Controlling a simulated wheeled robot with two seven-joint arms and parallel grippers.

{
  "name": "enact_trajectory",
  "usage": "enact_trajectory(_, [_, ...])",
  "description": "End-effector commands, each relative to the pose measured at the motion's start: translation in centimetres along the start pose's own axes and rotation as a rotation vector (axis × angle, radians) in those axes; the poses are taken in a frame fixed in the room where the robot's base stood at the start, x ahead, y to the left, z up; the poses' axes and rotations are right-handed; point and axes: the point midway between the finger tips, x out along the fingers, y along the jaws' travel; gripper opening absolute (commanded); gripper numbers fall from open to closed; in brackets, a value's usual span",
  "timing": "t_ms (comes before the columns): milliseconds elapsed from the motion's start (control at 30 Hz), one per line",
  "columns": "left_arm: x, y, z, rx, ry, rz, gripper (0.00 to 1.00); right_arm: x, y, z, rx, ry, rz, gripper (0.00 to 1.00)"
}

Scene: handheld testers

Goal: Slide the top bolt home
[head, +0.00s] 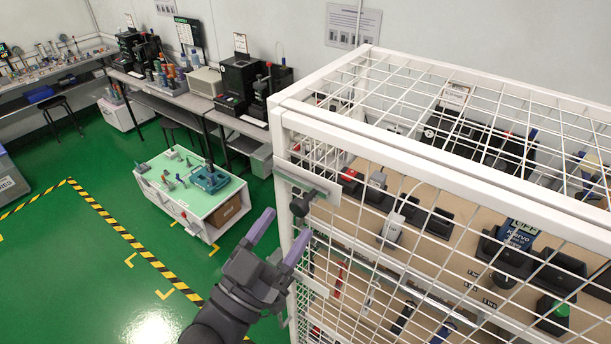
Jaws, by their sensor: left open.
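The white mesh cage (400,150) fills the right side of the head view. Near the top of its front left corner is a pale plate (308,181) with a dark bolt and round knob (299,206) just below it. This looks like the top bolt; how far it is slid cannot be told. My left gripper (287,224) is open and empty, its two purple-grey fingers pointing up toward the knob. It appears just below and left of the knob, with no clear contact. My right gripper is not in view.
Inside the cage, shelves hold several handheld testers (392,228). A low white cabinet with a green top (165,165) stands to the left. Benches with equipment line the back wall. The green floor (90,270) is open at left, with a yellow-black striped line.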

Motion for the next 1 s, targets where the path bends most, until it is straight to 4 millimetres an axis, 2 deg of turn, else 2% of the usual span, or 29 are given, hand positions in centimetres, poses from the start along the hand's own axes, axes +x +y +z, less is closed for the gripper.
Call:
enact_trajectory(33, [1.4, 0.0, -0.5, 0.001, 0.004, 0.0, 0.74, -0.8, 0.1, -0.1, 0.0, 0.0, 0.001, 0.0])
enact_trajectory(100, [2.9, 0.0, -0.3, 0.0, 0.001, -0.001, 0.74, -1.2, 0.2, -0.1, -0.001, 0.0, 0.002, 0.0])
enact_trajectory(300, [5.6, 0.0, -0.1, 0.001, -0.001, -0.001, 0.74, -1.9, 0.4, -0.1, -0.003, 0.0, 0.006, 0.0])
enact_trajectory(667, [6.2, 0.0, 0.1, 0.002, -0.004, -0.001, 0.74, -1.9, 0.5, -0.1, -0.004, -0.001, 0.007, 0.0])
enact_trajectory(1000, [6.1, 0.0, 0.1, 0.001, -0.004, -0.001, 0.02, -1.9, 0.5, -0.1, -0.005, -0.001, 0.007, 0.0])
